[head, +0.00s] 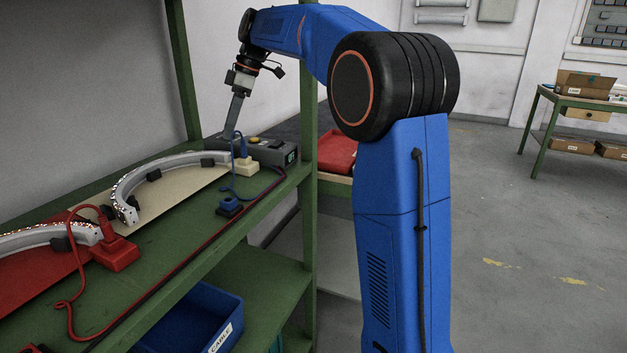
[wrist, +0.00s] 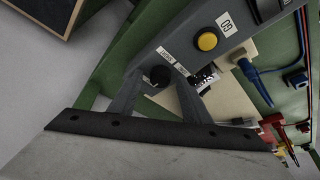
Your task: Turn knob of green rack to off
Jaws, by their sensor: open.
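The green rack (head: 180,259) carries a grey control box (head: 268,150) at the far end of its upper shelf. In the wrist view, the grey box (wrist: 185,45) has a round black knob (wrist: 160,76), small white labels beside it and a yellow button. My gripper (head: 229,136) points down at the box's near-left end. In the wrist view, the open fingers of my gripper (wrist: 156,83) lie on either side of the knob. I cannot tell whether they touch it. The knob's pointer direction cannot be made out. The knob is not distinguishable in the head view.
A yellow button (wrist: 207,41) sits close to the knob. A cream plug (head: 240,166) with a blue cable is beside the box. Curved glittering arcs (head: 150,172), a red block (head: 116,252) and loose cables occupy the shelf. A green rack post (head: 309,100) stands right of the box.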

